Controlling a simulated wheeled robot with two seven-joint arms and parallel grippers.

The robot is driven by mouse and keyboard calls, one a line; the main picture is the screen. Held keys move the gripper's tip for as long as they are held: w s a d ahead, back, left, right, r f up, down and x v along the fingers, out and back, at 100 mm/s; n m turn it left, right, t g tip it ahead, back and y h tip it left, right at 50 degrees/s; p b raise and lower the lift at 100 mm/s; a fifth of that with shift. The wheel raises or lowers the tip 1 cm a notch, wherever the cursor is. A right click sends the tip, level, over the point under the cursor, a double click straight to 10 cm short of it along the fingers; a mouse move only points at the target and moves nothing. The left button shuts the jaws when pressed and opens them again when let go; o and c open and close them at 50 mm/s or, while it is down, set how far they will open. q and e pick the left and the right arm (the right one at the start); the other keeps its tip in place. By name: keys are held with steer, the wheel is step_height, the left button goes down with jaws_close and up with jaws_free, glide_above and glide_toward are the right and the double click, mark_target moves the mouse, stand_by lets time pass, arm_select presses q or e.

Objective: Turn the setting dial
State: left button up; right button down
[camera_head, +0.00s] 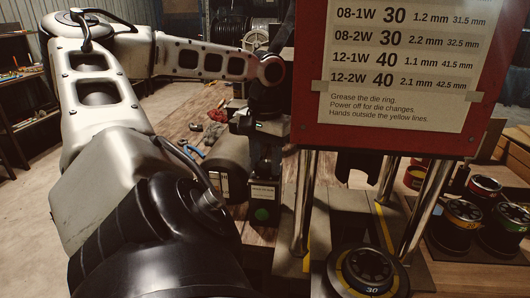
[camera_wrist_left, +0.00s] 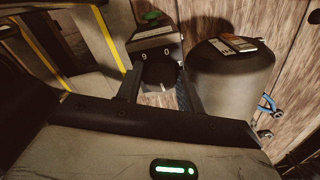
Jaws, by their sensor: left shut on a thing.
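The setting dial (camera_wrist_left: 160,72) shows in the left wrist view as a dark round knob on the face of a black control box (camera_wrist_left: 154,40), with pale digits such as 0 and 9 near it. My left gripper (camera_wrist_left: 160,90) is shut on the dial, one finger on each side. In the head view my left gripper (camera_head: 264,150) is above the control box (camera_head: 265,192), and the dial is hidden there. A green button (camera_head: 262,214) is on the box. A red panel (camera_head: 308,125) with a settings chart (camera_head: 395,60) is to the right. My right gripper is not in view.
A dark cylinder (camera_head: 228,160) stands close left of the control box. Blue-handled pliers (camera_head: 190,148) lie on the wooden bench. Steel posts (camera_head: 304,205) and a die marked 30 (camera_head: 367,272) are to the right. Several die cans (camera_head: 462,215) stand further right.

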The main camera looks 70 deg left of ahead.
arm_select(q)
steer(key=n, duration=0.6)
steer(key=shift+n, duration=0.4)
stand_by(0.4)
steer(key=o, duration=1)
steer(key=shift+r, duration=0.1)
